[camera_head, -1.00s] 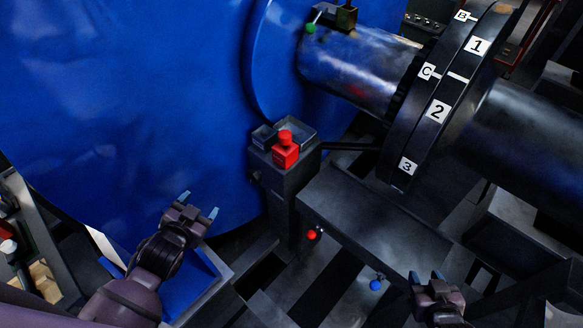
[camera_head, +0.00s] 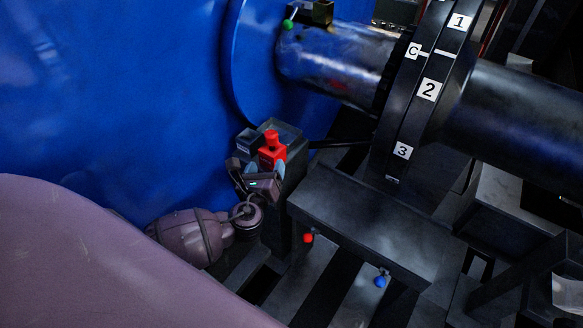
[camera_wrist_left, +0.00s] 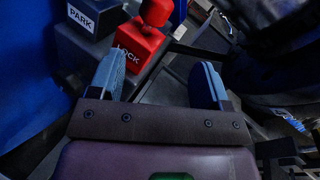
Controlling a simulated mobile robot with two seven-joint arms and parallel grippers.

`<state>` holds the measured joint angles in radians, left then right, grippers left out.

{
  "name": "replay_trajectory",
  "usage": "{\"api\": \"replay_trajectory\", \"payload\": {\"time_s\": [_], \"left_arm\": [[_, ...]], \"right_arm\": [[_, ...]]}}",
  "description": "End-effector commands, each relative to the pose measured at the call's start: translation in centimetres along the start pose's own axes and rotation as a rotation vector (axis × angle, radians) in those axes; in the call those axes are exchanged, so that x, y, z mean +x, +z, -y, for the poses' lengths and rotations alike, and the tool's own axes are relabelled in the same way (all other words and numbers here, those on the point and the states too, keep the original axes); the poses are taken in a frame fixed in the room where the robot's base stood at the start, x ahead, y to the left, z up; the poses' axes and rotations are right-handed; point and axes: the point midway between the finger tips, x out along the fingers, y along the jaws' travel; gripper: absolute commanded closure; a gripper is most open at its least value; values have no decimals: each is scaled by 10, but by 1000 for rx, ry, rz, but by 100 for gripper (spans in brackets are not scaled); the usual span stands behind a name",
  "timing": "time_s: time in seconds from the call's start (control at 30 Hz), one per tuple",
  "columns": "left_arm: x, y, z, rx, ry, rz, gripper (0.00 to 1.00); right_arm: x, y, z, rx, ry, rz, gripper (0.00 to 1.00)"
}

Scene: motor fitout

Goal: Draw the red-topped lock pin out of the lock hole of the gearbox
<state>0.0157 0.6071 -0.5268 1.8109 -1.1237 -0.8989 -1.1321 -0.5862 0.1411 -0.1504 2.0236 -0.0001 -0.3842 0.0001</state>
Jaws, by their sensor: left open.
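The lock pin's red knob (camera_head: 271,136) stands upright on a red block (camera_head: 272,156) atop a dark grey post by the blue housing. In the left wrist view the knob (camera_wrist_left: 156,12) is cut by the top edge, and the block (camera_wrist_left: 138,48) reads LOCK. The pin's shaft and the lock hole are hidden. My left gripper (camera_head: 264,170) is open and empty, just in front of and below the red block in the head view. In the left wrist view its fingers (camera_wrist_left: 160,72) are spread, the left one overlapping the block's lower edge. My right gripper is out of view.
A dark block marked PARK (camera_wrist_left: 96,14) sits left of the red block. A numbered black disc (camera_head: 428,90) on a shaft stands right. A red ball (camera_head: 308,238) and blue ball (camera_head: 380,281) are lower down; a green ball (camera_head: 288,24) is above.

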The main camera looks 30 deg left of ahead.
Motion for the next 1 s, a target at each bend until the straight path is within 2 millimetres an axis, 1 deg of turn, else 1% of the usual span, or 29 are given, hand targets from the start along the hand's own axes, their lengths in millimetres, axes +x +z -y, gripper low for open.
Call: {"api": "replay_trajectory", "payload": {"time_s": [0.03, 0.1, 0.2, 0.37, 0.47, 0.57, 0.8, 1.0], "left_arm": [[0, 5, -3, 89, 15, 33, 29], [0, 11, -6, 197, 33, 69, 29], [-1, 14, -8, 290, 54, 84, 29], [1, 14, -8, 344, 61, 83, 29], [8, 14, -9, 347, 61, 84, 29], [20, 15, -9, 346, 60, 83, 29], [58, 19, -11, 345, 61, 83, 29], [86, 21, -13, 343, 61, 82, 29]], "right_arm": [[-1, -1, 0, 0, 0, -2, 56], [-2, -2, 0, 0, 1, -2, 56], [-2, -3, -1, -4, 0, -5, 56], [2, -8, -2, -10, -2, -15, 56], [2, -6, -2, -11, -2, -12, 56], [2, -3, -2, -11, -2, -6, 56], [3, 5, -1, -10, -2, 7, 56], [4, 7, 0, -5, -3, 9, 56]]}}
